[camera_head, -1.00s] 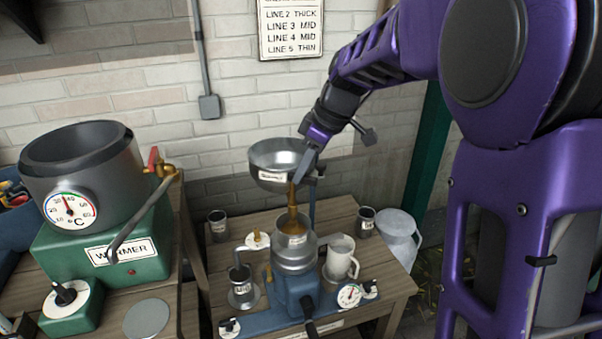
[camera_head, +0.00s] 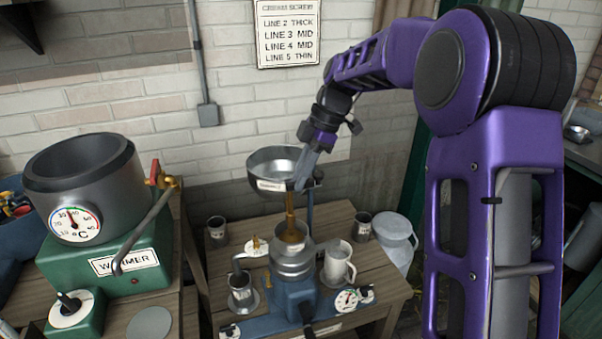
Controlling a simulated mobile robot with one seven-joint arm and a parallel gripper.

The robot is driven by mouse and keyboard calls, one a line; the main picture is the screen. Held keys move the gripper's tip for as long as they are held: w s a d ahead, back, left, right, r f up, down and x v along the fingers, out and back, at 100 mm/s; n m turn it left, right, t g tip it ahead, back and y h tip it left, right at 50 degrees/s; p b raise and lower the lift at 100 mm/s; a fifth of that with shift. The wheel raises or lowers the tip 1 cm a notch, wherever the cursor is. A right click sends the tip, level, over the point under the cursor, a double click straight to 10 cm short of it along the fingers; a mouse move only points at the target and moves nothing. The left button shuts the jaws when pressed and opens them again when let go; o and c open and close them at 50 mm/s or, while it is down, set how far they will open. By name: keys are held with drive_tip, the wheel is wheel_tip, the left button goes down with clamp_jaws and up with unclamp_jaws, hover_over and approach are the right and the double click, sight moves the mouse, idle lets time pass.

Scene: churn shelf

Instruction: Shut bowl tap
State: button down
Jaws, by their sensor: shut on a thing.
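The steel bowl (camera_head: 272,162) hangs on a stand above the blue separator machine (camera_head: 292,297). A brownish stream (camera_head: 290,207) runs from under the bowl into the round metal top (camera_head: 292,259) of the machine. My gripper (camera_head: 301,180) points down at the right front edge of the bowl, where the bowl's underside meets the stream. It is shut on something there. The bowl tap itself is too small and too covered by my fingers to make out, so I cannot tell its handle position.
Dark cups (camera_head: 217,231) stand at the table's back. The green warmer (camera_head: 125,258) with its pot and spout is left. A pale milk can (camera_head: 395,235) stands right.

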idle(0.5)
drive_tip(key=c, duration=0.9)
unclamp_jaws()
drive_tip(key=shift+o, duration=0.2)
drive_tip(key=shift+r, duration=0.1)
drive_tip(key=p+v, duration=0.3)
drive_tip(key=v, duration=1.4)
drive_tip(key=shift+r, duration=0.15)
drive_tip(key=shift+w, duration=0.15)
